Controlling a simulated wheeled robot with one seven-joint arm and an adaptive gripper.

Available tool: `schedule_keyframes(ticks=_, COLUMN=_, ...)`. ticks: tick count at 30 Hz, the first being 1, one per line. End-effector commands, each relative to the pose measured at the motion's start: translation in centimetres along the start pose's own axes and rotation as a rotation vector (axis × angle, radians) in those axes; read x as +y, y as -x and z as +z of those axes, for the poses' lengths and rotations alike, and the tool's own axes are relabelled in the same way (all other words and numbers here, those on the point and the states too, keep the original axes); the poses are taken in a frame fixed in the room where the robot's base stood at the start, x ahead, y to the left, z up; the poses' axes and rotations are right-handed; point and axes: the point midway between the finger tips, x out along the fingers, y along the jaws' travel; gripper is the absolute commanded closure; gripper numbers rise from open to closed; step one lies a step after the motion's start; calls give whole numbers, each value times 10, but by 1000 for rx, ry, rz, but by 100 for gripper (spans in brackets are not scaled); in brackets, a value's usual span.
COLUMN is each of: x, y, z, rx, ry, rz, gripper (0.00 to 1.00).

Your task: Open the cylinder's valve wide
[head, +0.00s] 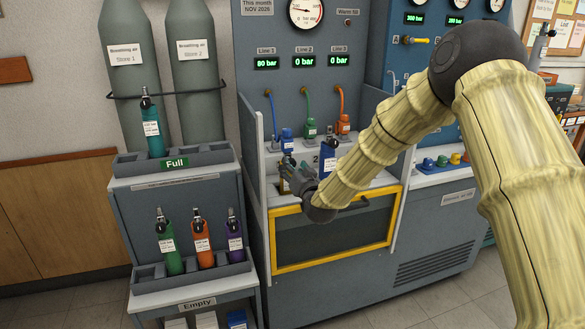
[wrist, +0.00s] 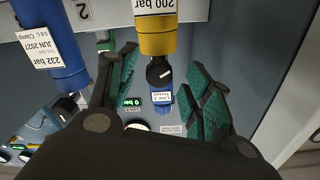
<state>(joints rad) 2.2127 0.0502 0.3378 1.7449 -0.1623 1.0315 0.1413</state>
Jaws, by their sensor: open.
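My gripper (head: 292,178) is at the bench's left bay, and its two dark fingers with green pads show open in the wrist view (wrist: 163,85). Between them is the black valve knob (wrist: 159,72) of a yellow cylinder (wrist: 156,38), marked 200 bar. The knob has a white mark. I see no clear contact with the pads. In the head view the cylinder is mostly hidden by my gripper. A blue cylinder (head: 329,163) stands in bay 2 and shows in the wrist view (wrist: 52,42), marked 232 bar.
The blue Line 1 connector (head: 287,140) hangs close to the gripper; green (head: 311,128) and orange (head: 343,124) ones are to its right. A yellow-framed window (head: 330,242) is below. A cylinder rack (head: 180,190) stands left.

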Motion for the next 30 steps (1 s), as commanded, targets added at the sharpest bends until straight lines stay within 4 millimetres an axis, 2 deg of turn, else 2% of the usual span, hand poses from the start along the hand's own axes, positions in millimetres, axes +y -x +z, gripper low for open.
schedule_keyframes(ticks=9, x=0, y=58, z=0, rx=-1, ry=-1, rz=1, gripper=50)
schedule_keyframes(ticks=15, x=1, y=88, z=0, rx=-2, ry=0, rz=1, gripper=50)
schedule_keyframes(ticks=21, x=0, y=101, z=0, rx=-1, ry=0, rz=0, gripper=50)
schedule_keyframes(ticks=30, x=0, y=103, z=0, rx=0, ry=0, rz=0, gripper=50)
